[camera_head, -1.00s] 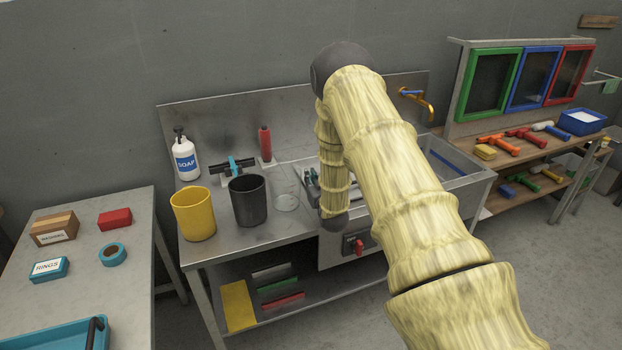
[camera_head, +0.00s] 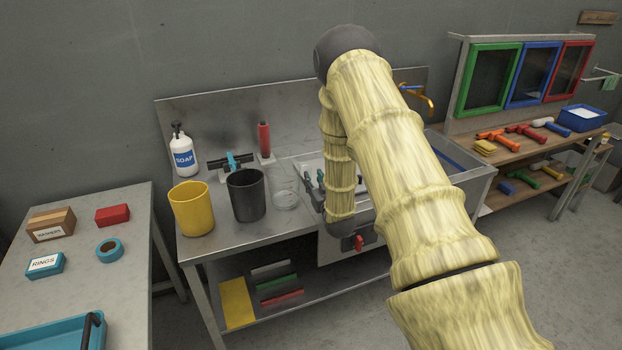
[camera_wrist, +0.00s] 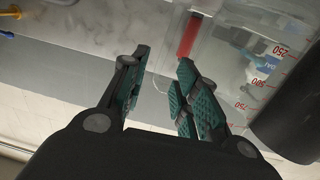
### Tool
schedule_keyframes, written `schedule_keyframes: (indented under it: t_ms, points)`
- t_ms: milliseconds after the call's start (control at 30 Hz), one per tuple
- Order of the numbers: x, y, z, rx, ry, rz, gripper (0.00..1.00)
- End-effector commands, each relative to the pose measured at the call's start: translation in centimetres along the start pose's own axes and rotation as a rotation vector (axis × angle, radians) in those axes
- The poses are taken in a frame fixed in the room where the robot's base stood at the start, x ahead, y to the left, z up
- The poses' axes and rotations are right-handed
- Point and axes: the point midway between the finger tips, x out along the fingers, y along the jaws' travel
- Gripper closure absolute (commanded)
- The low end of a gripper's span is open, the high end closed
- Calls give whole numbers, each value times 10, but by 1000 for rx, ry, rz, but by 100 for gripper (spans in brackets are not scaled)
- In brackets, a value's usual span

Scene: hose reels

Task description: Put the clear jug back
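The clear jug (camera_head: 285,195) stands on the steel counter, right of a black jug (camera_head: 247,195) and a yellow jug (camera_head: 193,208). In the wrist view the clear jug (camera_wrist: 247,72) shows red measuring marks and fills the right side, with the dark jug (camera_wrist: 290,118) at the far right. My gripper (camera_head: 313,179) is just right of the clear jug. In the wrist view my gripper (camera_wrist: 164,58) is open, with teal pads apart. A transparent edge of the jug shows between and behind the fingers; I cannot tell whether they touch it.
A soap bottle (camera_head: 183,155), a red-handled tool (camera_head: 265,140) and a black-and-blue item (camera_head: 231,162) stand behind the jugs. The sink (camera_head: 455,160) and tap (camera_head: 420,99) are to the right. A side table (camera_head: 130,205) on the left has free surface.

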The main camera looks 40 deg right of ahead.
Motion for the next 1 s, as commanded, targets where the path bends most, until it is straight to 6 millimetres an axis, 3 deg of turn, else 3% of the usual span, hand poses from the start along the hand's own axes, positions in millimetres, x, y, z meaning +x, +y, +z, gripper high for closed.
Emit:
schedule_keyframes:
  t_ms: [200, 433, 1000]
  points:
    - [-40, 0, 3, 1, -1, 1, 70]
    - [-66, 0, 1, -1, 0, 0, 70]
    - [-72, 0, 0, -1, 1, 0, 70]
